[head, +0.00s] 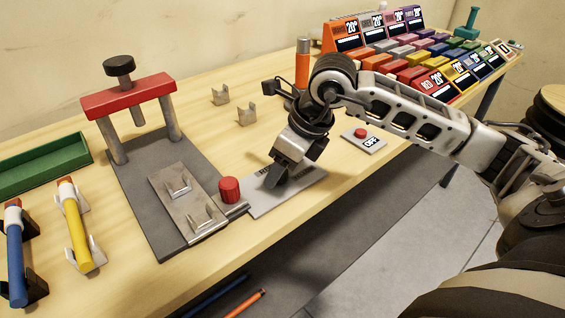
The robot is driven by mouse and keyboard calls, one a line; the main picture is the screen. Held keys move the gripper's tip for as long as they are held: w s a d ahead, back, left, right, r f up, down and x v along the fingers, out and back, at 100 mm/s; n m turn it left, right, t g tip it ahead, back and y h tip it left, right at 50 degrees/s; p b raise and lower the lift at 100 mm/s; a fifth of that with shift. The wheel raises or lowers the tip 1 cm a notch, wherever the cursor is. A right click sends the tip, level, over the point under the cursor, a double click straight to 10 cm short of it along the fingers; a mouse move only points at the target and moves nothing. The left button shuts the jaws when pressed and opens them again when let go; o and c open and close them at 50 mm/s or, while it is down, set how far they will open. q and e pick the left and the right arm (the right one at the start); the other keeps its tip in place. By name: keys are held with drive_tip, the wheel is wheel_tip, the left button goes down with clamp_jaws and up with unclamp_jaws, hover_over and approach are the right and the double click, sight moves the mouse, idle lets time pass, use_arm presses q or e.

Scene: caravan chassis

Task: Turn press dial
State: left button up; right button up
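The press stands at the left of the bench, with a red crossbar (129,96), a black top knob (119,66), a dark base (135,205) and a metal plate with clips (172,213). A red ribbed knob (229,190) stands upright at the base's right corner. A grey labelled panel (300,192) lies to its right. My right gripper (275,181) points down over this panel, to the right of the red knob. It hides part of the label and anything under it. Its finger opening and any contact are unclear. My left gripper is out of view.
A red button on an OFF plate (372,145) lies to the right. Behind are metal brackets (246,116), an orange cylinder (302,68) and racks of coloured blocks. A green tray (45,165) and blue and yellow crayon-like sticks (76,225) are at the left.

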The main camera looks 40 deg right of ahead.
drive_tip(key=v, duration=1.6)
